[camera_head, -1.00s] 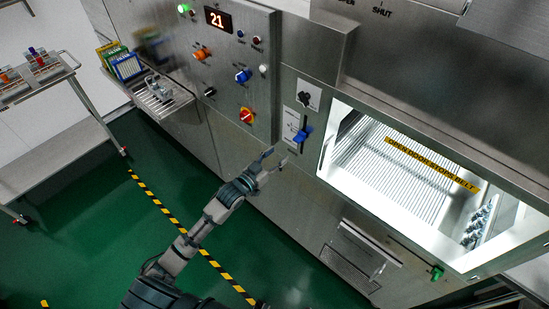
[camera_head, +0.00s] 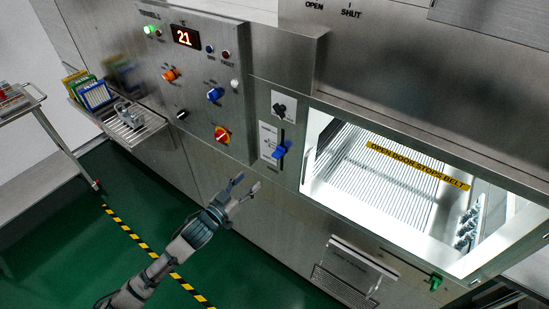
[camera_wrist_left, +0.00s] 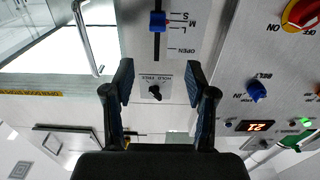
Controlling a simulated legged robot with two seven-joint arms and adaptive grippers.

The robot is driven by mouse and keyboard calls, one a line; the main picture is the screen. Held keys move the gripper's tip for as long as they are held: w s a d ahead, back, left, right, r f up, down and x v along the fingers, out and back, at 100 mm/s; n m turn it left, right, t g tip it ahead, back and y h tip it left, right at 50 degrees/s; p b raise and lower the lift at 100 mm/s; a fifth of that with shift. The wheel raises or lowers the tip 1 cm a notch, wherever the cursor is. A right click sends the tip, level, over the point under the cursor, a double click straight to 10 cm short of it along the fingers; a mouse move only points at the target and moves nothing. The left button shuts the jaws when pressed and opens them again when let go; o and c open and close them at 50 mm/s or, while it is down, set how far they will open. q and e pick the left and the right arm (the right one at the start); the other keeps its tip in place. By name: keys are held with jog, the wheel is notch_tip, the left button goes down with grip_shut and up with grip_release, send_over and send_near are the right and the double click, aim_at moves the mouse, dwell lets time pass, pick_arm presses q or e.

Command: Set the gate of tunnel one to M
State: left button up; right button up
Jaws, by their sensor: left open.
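The gate control is a blue slider handle (camera_head: 279,152) in a dark upright slot on a light plate, on the steel front left of the lit opening. In the left wrist view the blue handle (camera_wrist_left: 157,21) shows at the top, beside small letters including S, M and OPEN; which mark it sits at is hard to tell. A black HOLD/FREE knob (camera_wrist_left: 155,90) shows between my fingers there, and above the slider in the head view (camera_head: 279,109). My left gripper (camera_head: 247,184) is open and empty, below and left of the slider, apart from it. My right gripper is out of view.
A control panel (camera_head: 200,85) with knobs and a display reading 21 lies left of the slider. A lit tunnel opening (camera_head: 380,190) with a yellow belt-warning strip is at right. A wire shelf (camera_head: 135,128) and a trolley (camera_head: 40,150) stand at left. Green floor is clear.

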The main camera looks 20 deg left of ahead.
aim_at(274, 157)
pick_arm(q)
jog(key=p+x, duration=0.1)
jog(key=x, duration=1.4)
jog(key=shift+w+d, duration=0.25)
grip_shut()
